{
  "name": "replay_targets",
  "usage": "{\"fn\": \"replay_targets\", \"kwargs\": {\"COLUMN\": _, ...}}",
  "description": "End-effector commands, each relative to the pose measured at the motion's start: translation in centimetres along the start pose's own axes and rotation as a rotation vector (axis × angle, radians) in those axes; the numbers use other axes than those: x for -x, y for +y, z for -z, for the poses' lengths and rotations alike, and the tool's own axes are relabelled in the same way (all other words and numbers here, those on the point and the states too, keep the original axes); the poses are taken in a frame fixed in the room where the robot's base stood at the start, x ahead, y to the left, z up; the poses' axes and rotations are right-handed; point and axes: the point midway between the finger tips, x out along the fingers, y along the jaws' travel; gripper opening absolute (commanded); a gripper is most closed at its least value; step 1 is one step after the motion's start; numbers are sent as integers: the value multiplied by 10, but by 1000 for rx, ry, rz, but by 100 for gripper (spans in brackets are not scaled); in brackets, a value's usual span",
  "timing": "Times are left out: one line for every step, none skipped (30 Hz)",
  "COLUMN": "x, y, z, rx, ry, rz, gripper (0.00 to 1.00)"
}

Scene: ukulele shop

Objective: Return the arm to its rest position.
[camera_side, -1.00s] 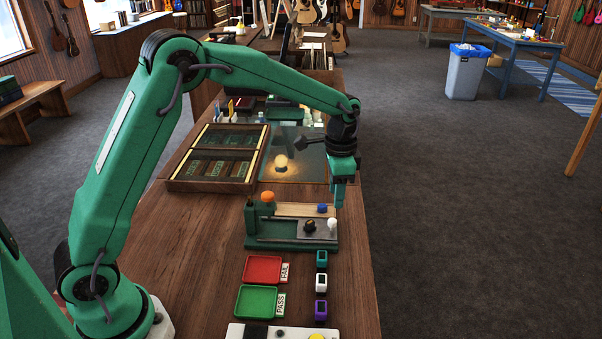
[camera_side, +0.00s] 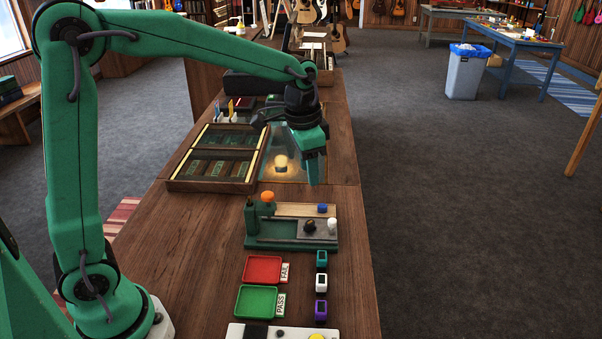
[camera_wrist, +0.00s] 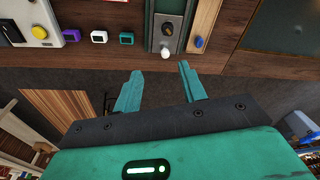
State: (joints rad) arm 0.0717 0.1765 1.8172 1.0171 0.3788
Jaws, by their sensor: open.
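My gripper (camera_side: 316,168) hangs from my green arm above the workbench, over the dark mat beyond the green fixture. In the wrist view its two green fingers (camera_wrist: 160,88) stand apart with nothing between them. The green fixture (camera_side: 257,243), with an orange knob, a blue knob and a white knob, stands on the bench nearer the camera, apart from my gripper. In the wrist view the fixture's strips and knobs show at the top, past the fingertips.
A wooden compartment tray (camera_side: 180,186) and a glowing lamp (camera_side: 281,164) lie near my gripper. Red (camera_side: 262,269) and green (camera_side: 256,301) trays and several small clip-like devices (camera_side: 321,283) sit nearer the camera. Open floor lies to the right of the workbench (camera_side: 205,250).

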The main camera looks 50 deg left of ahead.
Motion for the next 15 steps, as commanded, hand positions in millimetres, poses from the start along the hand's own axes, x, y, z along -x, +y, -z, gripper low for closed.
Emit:
{"fn": "replay_targets", "kwargs": {"x": 10, "y": 2, "z": -8, "rx": 19, "ry": 17, "rz": 7, "gripper": 41}}
{"fn": "replay_targets", "kwargs": {"x": 14, "y": 3, "z": -13, "rx": 29, "ry": 25, "rz": 10, "gripper": 41}}
{"fn": "replay_targets", "kwargs": {"x": 20, "y": 4, "z": -19, "rx": 44, "ry": 36, "rz": 15, "gripper": 41}}
{"fn": "replay_targets", "kwargs": {"x": 24, "y": 5, "z": -24, "rx": 56, "ry": 46, "rz": 19, "gripper": 41}}
{"fn": "replay_targets", "kwargs": {"x": 28, "y": 6, "z": -29, "rx": 67, "ry": 53, "rz": 21, "gripper": 41}}
{"fn": "replay_targets", "kwargs": {"x": 33, "y": 8, "z": -35, "rx": 81, "ry": 64, "rz": 26, "gripper": 41}}
{"fn": "replay_targets", "kwargs": {"x": 36, "y": 9, "z": -40, "rx": 93, "ry": 73, "rz": 28, "gripper": 41}}
{"fn": "replay_targets", "kwargs": {"x": 40, "y": 11, "z": -45, "rx": 104, "ry": 81, "rz": 31, "gripper": 41}}
{"fn": "replay_targets", "kwargs": {"x": 45, "y": 12, "z": -52, "rx": 118, "ry": 92, "rz": 35, "gripper": 41}}
{"fn": "replay_targets", "kwargs": {"x": 48, "y": 14, "z": -57, "rx": 130, "ry": 100, "rz": 38, "gripper": 41}}
{"fn": "replay_targets", "kwargs": {"x": 50, "y": 15, "z": -62, "rx": 141, "ry": 109, "rz": 41, "gripper": 41}}
{"fn": "replay_targets", "kwargs": {"x": 54, "y": 17, "z": -68, "rx": 155, "ry": 120, "rz": 44, "gripper": 41}}
{"fn": "replay_targets", "kwargs": {"x": 57, "y": 19, "z": -74, "rx": 166, "ry": 129, "rz": 47, "gripper": 41}}
{"fn": "replay_targets", "kwargs": {"x": 59, "y": 20, "z": -78, "rx": 177, "ry": 139, "rz": 50, "gripper": 41}}
{"fn": "replay_targets", "kwargs": {"x": 62, "y": 22, "z": -85, "rx": 191, "ry": 150, "rz": 53, "gripper": 41}}
